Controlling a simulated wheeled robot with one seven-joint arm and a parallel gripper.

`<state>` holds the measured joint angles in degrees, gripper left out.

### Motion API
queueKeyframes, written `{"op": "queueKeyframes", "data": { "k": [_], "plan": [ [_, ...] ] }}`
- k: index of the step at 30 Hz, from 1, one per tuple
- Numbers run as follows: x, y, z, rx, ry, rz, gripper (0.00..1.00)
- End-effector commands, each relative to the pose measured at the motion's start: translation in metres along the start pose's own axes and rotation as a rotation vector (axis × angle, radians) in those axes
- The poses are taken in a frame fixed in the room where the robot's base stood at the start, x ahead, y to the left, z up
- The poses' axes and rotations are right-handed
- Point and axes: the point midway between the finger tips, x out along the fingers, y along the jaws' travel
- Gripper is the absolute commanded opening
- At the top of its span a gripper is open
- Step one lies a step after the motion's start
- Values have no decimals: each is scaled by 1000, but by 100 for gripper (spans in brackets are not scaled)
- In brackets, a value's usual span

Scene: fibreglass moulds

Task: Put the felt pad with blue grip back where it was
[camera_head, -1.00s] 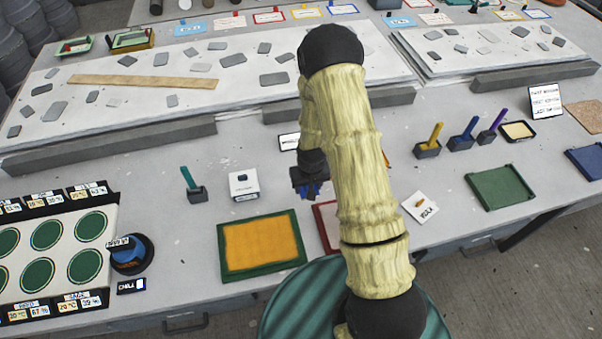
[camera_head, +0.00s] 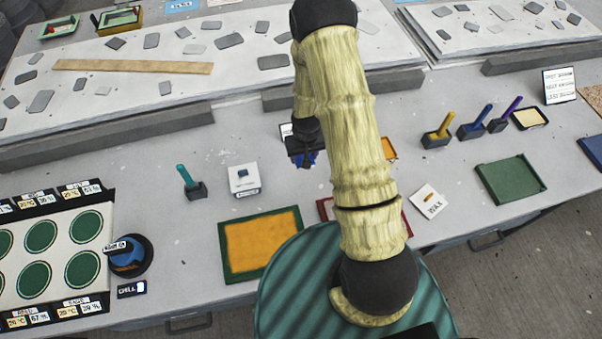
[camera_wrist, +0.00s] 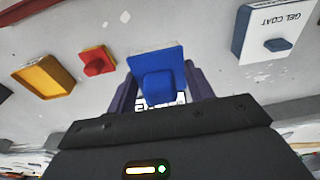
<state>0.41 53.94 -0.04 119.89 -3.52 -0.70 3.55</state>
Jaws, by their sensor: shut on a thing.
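My gripper (camera_head: 305,158) is shut on the felt pad with blue grip (camera_wrist: 157,76). In the wrist view the pad is a blue square plate with a blue knob, between my dark fingers. In the head view only a little of its blue (camera_head: 308,160) shows under my gripper, over the table beyond the red-edged tray. A white card with dark print (camera_wrist: 150,103) shows behind the pad in the wrist view. The gap between pad and table cannot be told. My arm hides part of the table.
A white box (camera_head: 244,180) and a teal-handled block (camera_head: 190,183) stand left of my gripper. Nearer are an orange mat in a green frame (camera_head: 223,256) and a red-edged tray (camera_head: 325,208). The wrist view shows a red knobbed piece (camera_wrist: 97,61) and a yellow tray (camera_wrist: 43,75).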

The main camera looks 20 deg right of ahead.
Motion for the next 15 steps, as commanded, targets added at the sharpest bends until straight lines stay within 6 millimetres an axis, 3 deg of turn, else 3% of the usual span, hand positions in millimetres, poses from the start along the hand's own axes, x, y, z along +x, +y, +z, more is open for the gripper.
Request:
{"op": "queueKeyframes", "data": {
  "k": [15],
  "plan": [
    [19,-7,-15,-8,7,-8,31]
  ]
}}
